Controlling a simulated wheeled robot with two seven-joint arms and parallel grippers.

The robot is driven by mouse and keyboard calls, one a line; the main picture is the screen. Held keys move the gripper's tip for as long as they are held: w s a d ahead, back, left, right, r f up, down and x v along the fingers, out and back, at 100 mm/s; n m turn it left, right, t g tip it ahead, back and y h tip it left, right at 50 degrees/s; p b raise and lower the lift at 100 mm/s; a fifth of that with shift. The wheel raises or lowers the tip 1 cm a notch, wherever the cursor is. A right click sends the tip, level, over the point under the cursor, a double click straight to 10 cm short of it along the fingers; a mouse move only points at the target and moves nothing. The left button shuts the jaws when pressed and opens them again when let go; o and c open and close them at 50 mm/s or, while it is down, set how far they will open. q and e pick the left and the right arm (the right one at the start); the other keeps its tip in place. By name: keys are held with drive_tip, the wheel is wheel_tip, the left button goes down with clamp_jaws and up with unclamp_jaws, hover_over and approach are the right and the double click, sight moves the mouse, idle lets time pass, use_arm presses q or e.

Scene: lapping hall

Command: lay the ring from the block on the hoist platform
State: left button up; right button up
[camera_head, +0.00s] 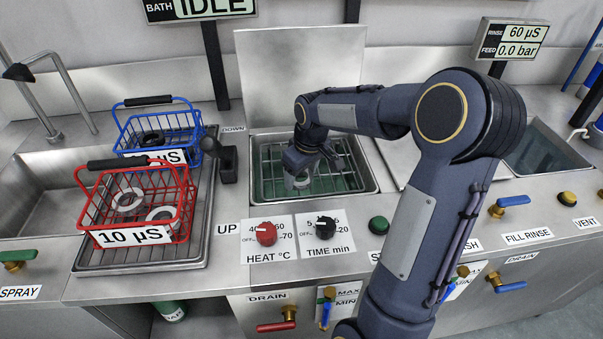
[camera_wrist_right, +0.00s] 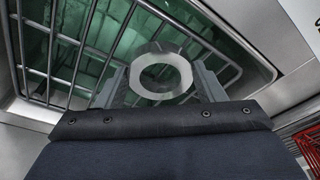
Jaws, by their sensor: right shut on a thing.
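My right gripper (camera_head: 303,178) is low over the open tank and shut on a pale grey ring. The ring (camera_head: 302,184) shows small between its fingertips; in the right wrist view the ring (camera_wrist_right: 161,96) lies flat-on between the two grey fingers (camera_wrist_right: 161,82). The hoist platform (camera_head: 345,182) is a wire rack inside the tank, above green liquid; its bars (camera_wrist_right: 85,48) also show in the wrist view. The ring is over the rack, but I cannot tell whether it touches the bars. The block is not identifiable. My left gripper is not in view.
A red wire basket (camera_head: 183,172) with pale rings and a blue basket (camera_head: 197,118) with a dark ring stand left on a tray. A black lever (camera_head: 226,152) stands beside the tank. The raised lid (camera_head: 300,75) is behind; knobs (camera_head: 266,234) line the front.

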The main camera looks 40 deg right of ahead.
sight(308, 182)
drive_tip(key=shift+f+b, duration=0.45)
drive_tip(key=shift+f, duration=0.2)
drive_tip(key=o, duration=1.3)
drive_tip(key=shift+s, duration=0.1)
drive_tip(key=shift+a, duration=0.1)
drive_tip(key=shift+r, duration=0.1)
drive_tip(key=shift+r+p, duration=0.25)
drive_tip(key=shift+p, duration=0.05)
drive_tip(key=p+v, duration=0.2)
drive_tip(key=v, duration=1)
drive_tip(key=s+a+f+m+t+y, duration=0.1)
drive_tip(key=s+a, duration=0.4)
drive_tip(key=s, duration=0.1)
drive_tip(key=s+a+f+m+t+y, duration=0.1)
drive_tip(key=s+a, duration=0.4)
drive_tip(key=s, duration=0.2)
drive_tip(key=s+a+f+m+t+y, duration=0.1)
drive_tip(key=s+a, duration=0.4)
drive_tip(key=s, duration=0.1)
drive_tip(key=shift+s+a+f+m, duration=0.15)
drive_tip(key=shift+s+f+m, duration=0.15)
drive_tip(key=shift+f, duration=0.05)
